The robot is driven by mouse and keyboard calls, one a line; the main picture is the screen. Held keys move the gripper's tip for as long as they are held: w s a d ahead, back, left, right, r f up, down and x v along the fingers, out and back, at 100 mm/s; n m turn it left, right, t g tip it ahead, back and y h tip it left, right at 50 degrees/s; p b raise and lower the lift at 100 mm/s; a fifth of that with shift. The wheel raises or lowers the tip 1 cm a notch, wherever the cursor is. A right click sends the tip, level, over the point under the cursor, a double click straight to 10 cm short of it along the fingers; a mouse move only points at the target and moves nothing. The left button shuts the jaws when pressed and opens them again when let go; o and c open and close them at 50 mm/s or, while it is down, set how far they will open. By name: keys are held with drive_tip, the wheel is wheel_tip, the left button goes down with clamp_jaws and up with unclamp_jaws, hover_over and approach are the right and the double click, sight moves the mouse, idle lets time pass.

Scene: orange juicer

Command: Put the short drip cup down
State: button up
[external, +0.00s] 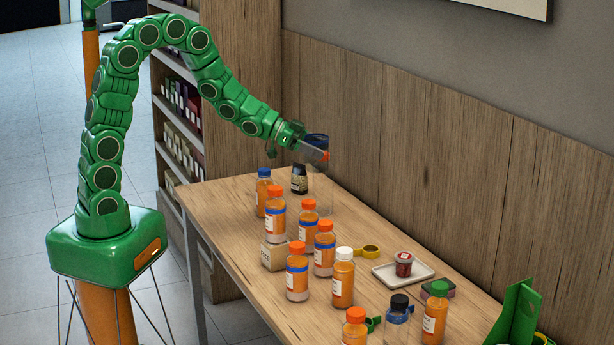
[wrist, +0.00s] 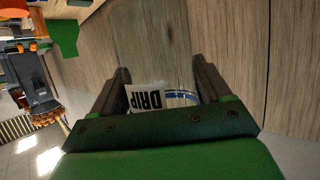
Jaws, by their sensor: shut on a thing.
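The drip cup (wrist: 147,98) is clear, with a white label reading DRIP and blue bands. In the wrist view it sits between the two dark fingers of my gripper (wrist: 163,75), which is shut on it. In the external view my gripper (external: 318,155) is over the far end of the table, near the wall. The cup's dark blue rim (external: 317,138) shows beside the fingers. Its clear lower part is hard to make out, so I cannot tell whether its base touches the table.
A dark jar (external: 299,180) stands close by the gripper. A white tray (external: 385,275) with a small red-lidded cup (external: 403,264) is further right. The wooden wall (external: 345,140) bounds the back.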

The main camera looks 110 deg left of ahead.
drive_tip(key=s+f, duration=0.2)
drive_tip(key=s, duration=0.5)
drive_tip(key=shift+m+h, duration=0.4)
drive_tip(key=shift+w+a+f, duration=0.1)
drive_tip(key=shift+a+f, duration=0.05)
drive_tip(key=shift+f, duration=3.15)
drive_tip(key=shift+w+a+f, duration=0.15)
drive_tip(key=shift+f, duration=3.2)
drive_tip(key=shift+w+a+f, duration=0.1)
drive_tip(key=shift+a+f, duration=0.05)
drive_tip(key=shift+f, duration=3.15)
drive_tip(key=shift+f, duration=0.1)
drive_tip(key=o, duration=1)
drive_tip(key=v, duration=0.7)
drive_tip(key=shift+s, duration=0.3)
